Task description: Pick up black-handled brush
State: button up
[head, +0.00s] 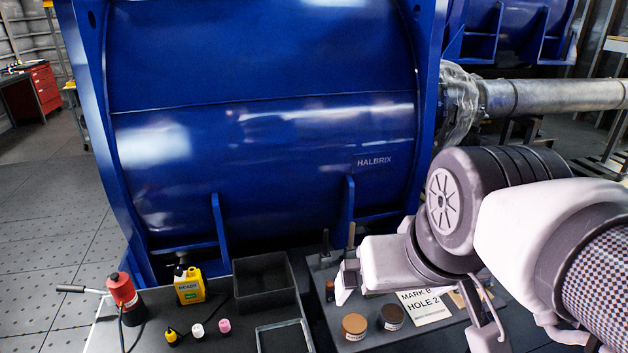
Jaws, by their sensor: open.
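A dark, thin upright handle (326,242) stands on the right-hand bench, just behind and left of my gripper; it looks like the black-handled brush. A second upright handle (350,236), browner in tone, stands to its right. The lower ends of both are small and partly hidden, so I cannot tell what holds them. My gripper (343,285) is open and points left, low over the bench, in front of the handles. I see nothing between its fingers, and it looks apart from both handles.
A black open bin (263,296) and a metal-rimmed tray (285,327) lie to the left. Jars with a tan lid (354,324) and a dark lid (391,316) stand in front. A yellow bottle (189,286) stands farther left. The big blue motor housing (265,150) rises behind.

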aim_at(324, 239)
jog(key=i+l+u, duration=0.35)
jog(key=i+l, duration=0.3)
jog(key=l, duration=0.15)
